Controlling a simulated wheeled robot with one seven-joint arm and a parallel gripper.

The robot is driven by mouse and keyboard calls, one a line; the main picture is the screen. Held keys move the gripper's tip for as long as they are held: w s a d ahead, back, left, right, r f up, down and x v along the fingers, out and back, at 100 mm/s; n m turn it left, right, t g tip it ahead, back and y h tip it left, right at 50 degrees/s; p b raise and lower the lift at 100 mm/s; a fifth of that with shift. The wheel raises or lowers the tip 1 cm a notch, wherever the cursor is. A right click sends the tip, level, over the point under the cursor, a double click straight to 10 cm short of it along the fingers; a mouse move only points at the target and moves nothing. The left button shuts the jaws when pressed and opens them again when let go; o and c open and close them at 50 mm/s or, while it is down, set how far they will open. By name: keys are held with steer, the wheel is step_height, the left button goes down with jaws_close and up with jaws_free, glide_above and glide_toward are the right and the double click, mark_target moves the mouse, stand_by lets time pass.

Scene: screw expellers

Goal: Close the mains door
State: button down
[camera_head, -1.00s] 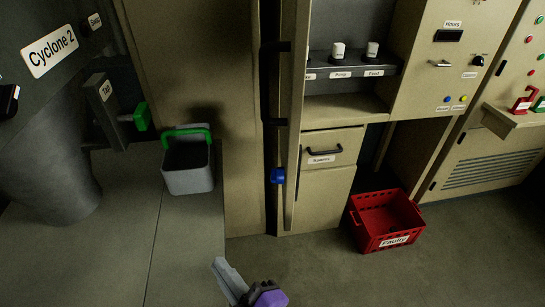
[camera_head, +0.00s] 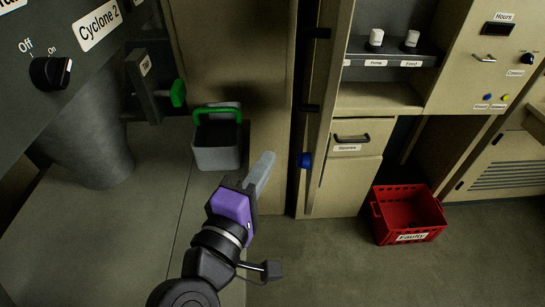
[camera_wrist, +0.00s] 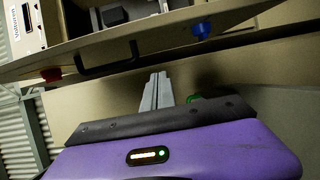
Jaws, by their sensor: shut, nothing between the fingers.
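My gripper (camera_head: 265,163), with a purple body, is shut and empty, to the left of the door and blue knob, fingers pointing up and away. In the wrist view the gripper fingers (camera_wrist: 158,85) point towards a beige panel carrying a dark handle (camera_wrist: 105,56), a red knob (camera_wrist: 50,74) and a blue knob (camera_wrist: 201,30). I see no clear contact.
A grey bin with a green handle (camera_head: 217,150) stands behind my gripper on the left. A red "Faulty" crate (camera_head: 408,215) sits on the floor at right. A drawer cabinet (camera_head: 345,175) is right of the door. Floor (camera_head: 340,260) in front is clear.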

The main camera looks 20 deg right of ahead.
steer(key=w+d+p, duration=0.2)
steer(key=w+d, duration=0.2)
steer(key=d, duration=0.5)
steer(key=shift+d, duration=0.1)
